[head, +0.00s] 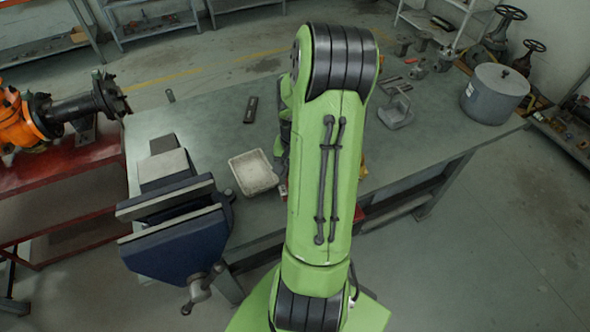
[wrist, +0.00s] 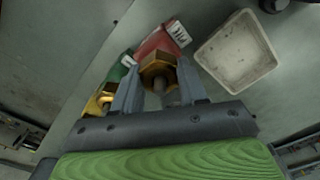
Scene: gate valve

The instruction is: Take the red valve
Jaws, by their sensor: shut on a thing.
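The red valve (wrist: 158,42) lies on the workbench in the wrist view, with a red body, a white label and a brass hex end (wrist: 157,66) facing me. My gripper (wrist: 157,84) is shut on the red valve, one finger on each side of the brass end. A green valve (wrist: 119,72) with a brass end lies just left of the left finger. In the head view my arm hides the gripper and most of the valves.
A pale, empty tray (head: 253,172) lies close by; it is right of the red valve in the wrist view (wrist: 266,56). A blue vise (head: 175,235) stands at the bench's near left. A grey pot (head: 494,94) is at the far right. The workbench (head: 210,125) has bare space behind the tray.

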